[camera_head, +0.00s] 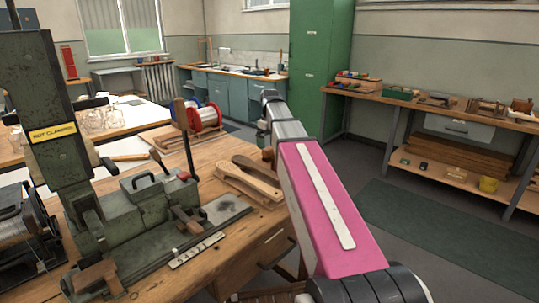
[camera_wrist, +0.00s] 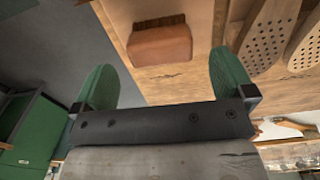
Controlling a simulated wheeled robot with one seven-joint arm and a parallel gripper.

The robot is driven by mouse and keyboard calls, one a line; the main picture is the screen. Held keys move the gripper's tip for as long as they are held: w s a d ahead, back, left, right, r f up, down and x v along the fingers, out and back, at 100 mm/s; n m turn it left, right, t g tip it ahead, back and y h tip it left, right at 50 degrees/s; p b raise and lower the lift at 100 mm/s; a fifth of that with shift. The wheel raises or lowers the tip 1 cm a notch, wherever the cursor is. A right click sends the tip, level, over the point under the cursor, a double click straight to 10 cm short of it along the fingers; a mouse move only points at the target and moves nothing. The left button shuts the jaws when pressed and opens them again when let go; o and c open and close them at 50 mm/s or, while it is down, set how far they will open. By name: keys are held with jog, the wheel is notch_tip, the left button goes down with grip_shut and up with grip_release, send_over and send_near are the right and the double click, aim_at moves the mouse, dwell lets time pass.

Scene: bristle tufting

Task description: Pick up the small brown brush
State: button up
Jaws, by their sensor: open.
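The small brown brush (camera_wrist: 160,45) shows in the wrist view as a reddish-brown block with a darker strip at its far side. It lies on the wooden bench top (camera_wrist: 175,82), close to the bench's edge. My gripper (camera_wrist: 162,62) is open, with its two green fingers spread wide. The brush lies ahead, between the lines of the fingers, and nothing is held. How far the fingertips are from it is hard to tell.
Wooden brush backs (camera_head: 248,180), with drilled holes in the wrist view (camera_wrist: 268,35), lie beside the brush. A green machine (camera_head: 140,205) labelled "NOT CLAMPED" stands on the bench at left. A red spool (camera_head: 205,118) stands behind. Open floor lies right of the bench.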

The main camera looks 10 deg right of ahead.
aim_at(270, 148)
jog(key=shift+w+f, duration=0.1)
jog(key=shift+f, duration=2.65)
jog(key=c, duration=0.9)
